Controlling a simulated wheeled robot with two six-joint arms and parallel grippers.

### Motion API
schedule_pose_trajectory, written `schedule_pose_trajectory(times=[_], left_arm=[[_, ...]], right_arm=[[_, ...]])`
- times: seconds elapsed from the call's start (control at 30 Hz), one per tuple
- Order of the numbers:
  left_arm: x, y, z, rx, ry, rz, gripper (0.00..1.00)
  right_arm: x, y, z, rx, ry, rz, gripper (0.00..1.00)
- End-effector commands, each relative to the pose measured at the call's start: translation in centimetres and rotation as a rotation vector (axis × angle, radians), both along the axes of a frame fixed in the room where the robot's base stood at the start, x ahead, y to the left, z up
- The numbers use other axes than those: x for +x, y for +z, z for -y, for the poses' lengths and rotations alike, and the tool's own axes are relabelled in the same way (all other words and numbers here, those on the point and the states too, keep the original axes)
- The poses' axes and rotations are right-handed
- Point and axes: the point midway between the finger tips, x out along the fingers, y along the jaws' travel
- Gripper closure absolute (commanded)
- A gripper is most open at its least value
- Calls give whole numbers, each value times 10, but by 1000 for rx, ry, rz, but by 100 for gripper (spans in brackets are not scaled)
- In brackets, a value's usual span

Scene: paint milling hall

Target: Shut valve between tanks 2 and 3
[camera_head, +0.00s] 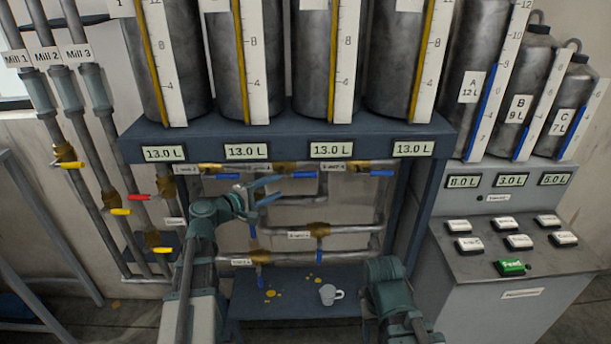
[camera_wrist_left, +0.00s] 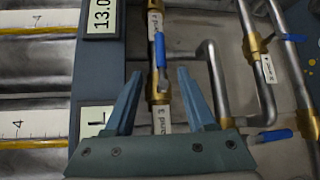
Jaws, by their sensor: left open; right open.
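A brass valve with a blue lever (camera_head: 302,174) sits on the upper pipe, between and below the second and third tank displays; its lever lies along the pipe. My left gripper (camera_head: 272,190) is open and empty in front of the pipework, just below and left of this lever. In the left wrist view a blue lever (camera_wrist_left: 161,50) points along its pipe, just beyond the gap between my open left fingers (camera_wrist_left: 160,90), with no clear contact. My right arm enters at lower right; its fingers do not show.
More blue levers sit on the upper pipe at left (camera_head: 225,177) and right (camera_head: 382,173), and on lower pipes (camera_head: 319,256). A low table (camera_head: 300,308) carries a white mug (camera_head: 330,294). A control console (camera_head: 520,255) stands at right; mill pipes with coloured levers (camera_head: 121,211) at left.

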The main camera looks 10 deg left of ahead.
Motion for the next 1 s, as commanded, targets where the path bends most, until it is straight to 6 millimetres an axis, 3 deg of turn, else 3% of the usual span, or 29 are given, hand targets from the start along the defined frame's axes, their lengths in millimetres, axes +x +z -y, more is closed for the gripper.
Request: schedule_pose_trajectory(times=[0.6, 1.0], left_arm=[[97, -17, 55, 3, -5, -1, 44], [115, -20, 66, 3, -3, -2, 44]], right_arm=[[0, -17, 0, 0, -1, 0, 44], [0, -19, 0, 0, -1, 0, 44]])
